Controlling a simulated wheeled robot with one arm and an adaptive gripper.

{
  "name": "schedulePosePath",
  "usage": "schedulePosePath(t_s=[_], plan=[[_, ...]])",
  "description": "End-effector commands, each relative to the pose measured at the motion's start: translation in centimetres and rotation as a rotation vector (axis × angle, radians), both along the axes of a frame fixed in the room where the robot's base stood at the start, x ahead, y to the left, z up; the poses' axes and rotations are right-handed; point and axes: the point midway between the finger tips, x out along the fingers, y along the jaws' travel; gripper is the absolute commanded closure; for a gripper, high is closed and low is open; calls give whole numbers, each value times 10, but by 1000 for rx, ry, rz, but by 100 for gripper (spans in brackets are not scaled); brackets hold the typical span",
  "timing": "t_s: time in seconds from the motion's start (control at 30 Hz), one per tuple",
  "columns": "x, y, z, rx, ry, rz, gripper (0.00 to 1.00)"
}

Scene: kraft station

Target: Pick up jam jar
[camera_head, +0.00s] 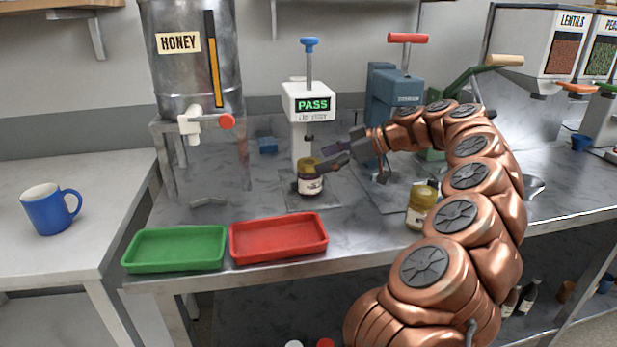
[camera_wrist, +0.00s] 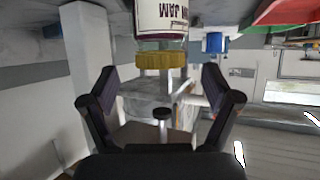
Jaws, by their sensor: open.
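The jam jar (camera_head: 311,184), with a gold lid and pale label, stands upright under the lid tester (camera_head: 308,101), whose display reads PASS. In the wrist view the jar (camera_wrist: 160,22) appears upside down with "JAM" on its label, its gold lid (camera_wrist: 160,60) centred between the finger directions. My gripper (camera_head: 327,157) is open and empty, at the right of the jar near lid height. In the wrist view its dark fingers (camera_wrist: 158,80) are spread on both sides, the jar appearing just beyond their tips. Whether a finger touches the jar cannot be told.
A second yellow-lidded jar (camera_head: 421,206) stands beside my arm. A green tray (camera_head: 174,264) and a red tray (camera_head: 279,254) lie along the front edge. The honey tank (camera_head: 190,75) stands left, the blue press (camera_head: 385,90) behind my arm. A blue mug (camera_head: 48,211) is far left.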

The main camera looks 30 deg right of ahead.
Motion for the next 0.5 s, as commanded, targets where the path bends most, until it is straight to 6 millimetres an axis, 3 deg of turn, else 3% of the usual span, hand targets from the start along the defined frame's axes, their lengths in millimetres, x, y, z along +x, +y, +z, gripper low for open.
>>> schedulePosePath(t_s=[0.3, 0.5], plan=[[24, 24, -17, 1, 3, 5, 12], [29, 29, -21, 1, 1, 3, 12]])
